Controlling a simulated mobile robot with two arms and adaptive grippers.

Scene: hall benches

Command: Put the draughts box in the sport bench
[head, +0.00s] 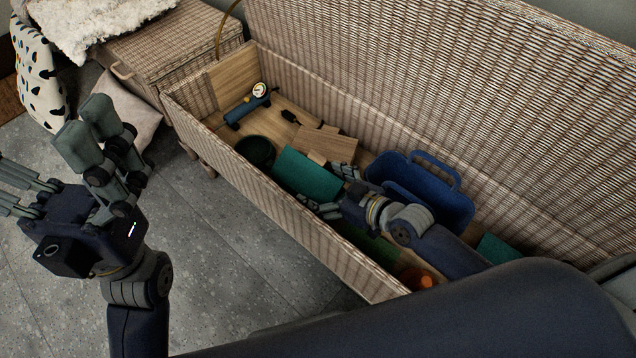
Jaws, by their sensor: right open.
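The sport bench is an open wicker chest (262,208) with its lid raised, running from the upper left to the lower right. A flat teal box (304,172) lies inside it, and wooden box-like pieces (330,146) lie just behind. I cannot tell for certain which is the draughts box. My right gripper (325,188) is inside the bench, open, with its fingers at the near right end of the teal box. Whether they touch it is unclear. My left gripper (54,160) is open and empty, outside the bench above the floor.
The bench also holds a pump with a gauge (259,91), a dark green round container (256,151), a blue caddy (428,190) and an orange item (416,278). A second, closed wicker bench (165,50) stands at the upper left, with cushions (128,108) by it.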

